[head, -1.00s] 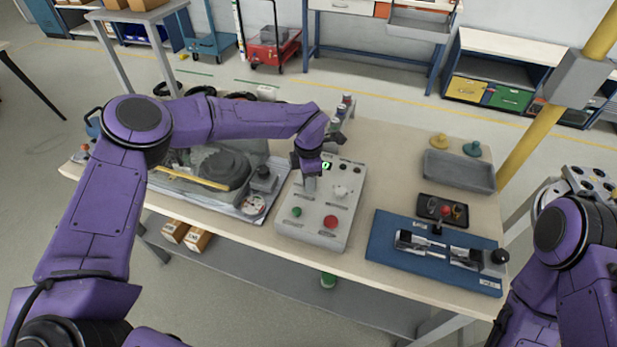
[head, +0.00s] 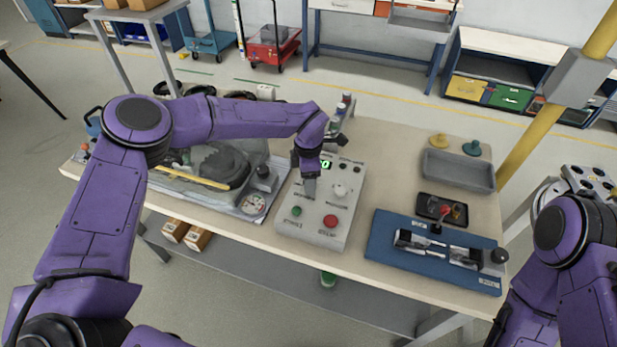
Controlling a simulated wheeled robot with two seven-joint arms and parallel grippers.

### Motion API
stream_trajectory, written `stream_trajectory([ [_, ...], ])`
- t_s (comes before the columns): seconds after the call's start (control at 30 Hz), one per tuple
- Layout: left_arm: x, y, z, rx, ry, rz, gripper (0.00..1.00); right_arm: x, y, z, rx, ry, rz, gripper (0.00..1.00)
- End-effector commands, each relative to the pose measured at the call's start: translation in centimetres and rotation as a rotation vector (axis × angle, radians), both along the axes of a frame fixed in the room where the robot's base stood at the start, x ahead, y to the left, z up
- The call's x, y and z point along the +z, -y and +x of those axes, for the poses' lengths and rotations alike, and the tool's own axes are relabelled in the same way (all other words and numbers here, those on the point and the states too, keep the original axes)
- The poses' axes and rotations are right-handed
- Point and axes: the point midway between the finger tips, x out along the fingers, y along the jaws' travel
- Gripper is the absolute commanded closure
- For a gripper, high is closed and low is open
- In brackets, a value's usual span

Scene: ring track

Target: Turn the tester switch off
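The tester (head: 318,232) is a light grey box on the workbench, with a green button (head: 296,211), a red button (head: 330,221), a pale knob (head: 340,190) and a small display with green digits (head: 325,164). My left gripper (head: 309,190) points down over the upper left part of the panel, at or just above its surface. It covers that spot, so the switch there is hidden. Its fingers are too small and close together to tell open from shut. My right arm is at the right edge; its gripper is not clearly seen.
To the right are a blue fixture board (head: 385,250), a small black tray of coloured parts (head: 442,209) and an empty grey bin (head: 458,170). Bare bench lies between.

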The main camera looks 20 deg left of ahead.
Motion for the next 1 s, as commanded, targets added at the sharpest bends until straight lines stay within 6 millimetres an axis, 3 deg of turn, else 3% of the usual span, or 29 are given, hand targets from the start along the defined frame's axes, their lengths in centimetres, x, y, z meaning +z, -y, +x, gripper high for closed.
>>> stream_trajectory([
  [0.27,1.1,0.0,0.1,0.0,0.003,-0.001,0.41,-0.6,0.0,0.0,0.0,0.0,0.0,0.57],
  [0.53,7.3,0.0,0.1,0.001,0.004,0.0,0.41,-2.5,0.0,0.0,0.0,0.0,0.0,0.57],
  [0.7,9.9,0.0,0.0,0.0,0.001,0.0,0.41,-2.9,0.0,0.0,0.0,0.0,0.0,0.57],
  [1.0,10.5,0.0,0.0,0.0,-0.001,0.0,0.41,-2.9,0.0,0.0,0.0,0.0,0.0,0.57],
])
